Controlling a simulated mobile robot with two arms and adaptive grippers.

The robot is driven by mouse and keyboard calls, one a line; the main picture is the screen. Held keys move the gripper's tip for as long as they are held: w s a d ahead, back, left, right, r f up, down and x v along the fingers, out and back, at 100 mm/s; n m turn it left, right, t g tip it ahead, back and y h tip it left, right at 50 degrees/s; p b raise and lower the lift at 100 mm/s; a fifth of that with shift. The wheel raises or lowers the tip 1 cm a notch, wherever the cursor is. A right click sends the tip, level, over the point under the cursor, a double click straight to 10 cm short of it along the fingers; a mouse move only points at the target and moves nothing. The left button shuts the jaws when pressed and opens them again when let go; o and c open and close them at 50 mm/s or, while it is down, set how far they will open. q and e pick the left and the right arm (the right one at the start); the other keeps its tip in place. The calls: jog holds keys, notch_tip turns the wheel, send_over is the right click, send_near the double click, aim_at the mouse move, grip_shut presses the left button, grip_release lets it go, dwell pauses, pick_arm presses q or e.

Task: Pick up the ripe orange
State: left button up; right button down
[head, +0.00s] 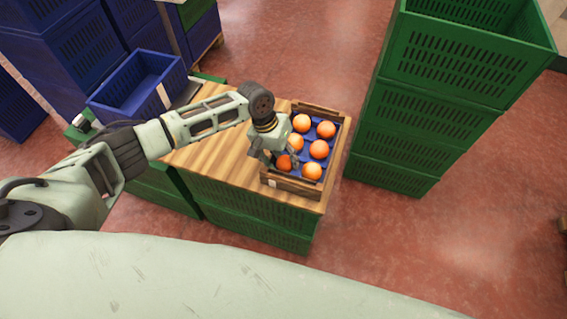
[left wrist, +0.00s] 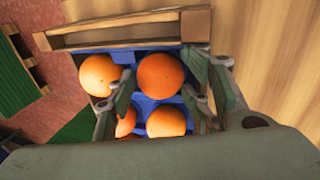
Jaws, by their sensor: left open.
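Several oranges sit on a blue tray insert (head: 307,143) inside a wooden crate (head: 290,185). One orange (head: 284,162), at the crate's near left, looks deeper in colour than the lighter orange (head: 312,171) beside it. I cannot tell for sure which is the ripe one. My left gripper (head: 280,157) is over the crate's left side, pointing down, and partly hides the fruit there. In the left wrist view its fingers are apart and empty, with an orange (left wrist: 166,122) and another orange (left wrist: 160,75) showing between them. My right gripper is not in view.
The crate stands at the right end of a wooden tabletop (head: 220,160) on green crates. A tall stack of green crates (head: 415,120) stands close on the right. A blue bin (head: 135,85) lies at the back left. The tabletop left of the crate is mostly clear.

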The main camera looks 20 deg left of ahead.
pick_arm(q)
jog(key=shift+s+d+f, duration=0.2)
jog(key=shift+s+f, duration=0.25)
jog(key=shift+f, duration=0.1)
jog(key=shift+w+f, duration=0.1)
jog(key=shift+f, duration=0.1)
jog(key=c, duration=0.9)
jog(key=shift+o, duration=0.2)
jog(key=shift+a+r, duration=0.1)
jog(key=shift+r, duration=0.05)
